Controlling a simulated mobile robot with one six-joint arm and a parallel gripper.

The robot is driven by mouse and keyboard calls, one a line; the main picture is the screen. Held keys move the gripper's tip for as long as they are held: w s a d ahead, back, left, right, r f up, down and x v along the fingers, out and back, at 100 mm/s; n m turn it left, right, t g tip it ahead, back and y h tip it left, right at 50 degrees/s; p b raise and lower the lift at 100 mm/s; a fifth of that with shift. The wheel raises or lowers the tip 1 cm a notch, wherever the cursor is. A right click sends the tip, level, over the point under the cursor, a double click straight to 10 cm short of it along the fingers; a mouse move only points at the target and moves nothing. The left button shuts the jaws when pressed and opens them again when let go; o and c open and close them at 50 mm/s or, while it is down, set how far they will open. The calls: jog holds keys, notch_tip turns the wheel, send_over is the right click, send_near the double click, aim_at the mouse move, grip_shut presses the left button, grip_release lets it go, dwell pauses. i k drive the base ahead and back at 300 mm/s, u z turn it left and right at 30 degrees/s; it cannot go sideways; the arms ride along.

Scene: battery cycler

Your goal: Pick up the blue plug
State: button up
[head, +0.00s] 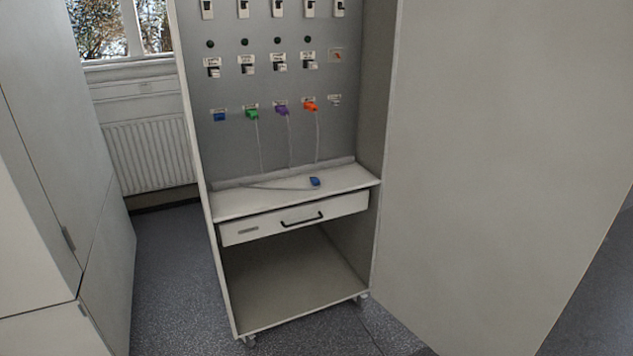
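The blue plug (315,181) lies on the white shelf (235,205) of the cabinet, right of the shelf's middle. A thin pale cable runs from it to the left along the shelf. A blue socket (219,116) sits at the left of the lower row on the grey panel. My gripper is not in view.
Green (252,113), purple (282,110) and orange (310,106) plugs sit in the panel with cables hanging to the shelf. A drawer with a black handle (302,219) is below the shelf, closed. A large pale panel (480,150) stands at the right. Floor shows at the left.

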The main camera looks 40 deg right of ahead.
aim_at(315, 181)
jog(key=i, duration=0.9)
jog(key=u, duration=0.05)
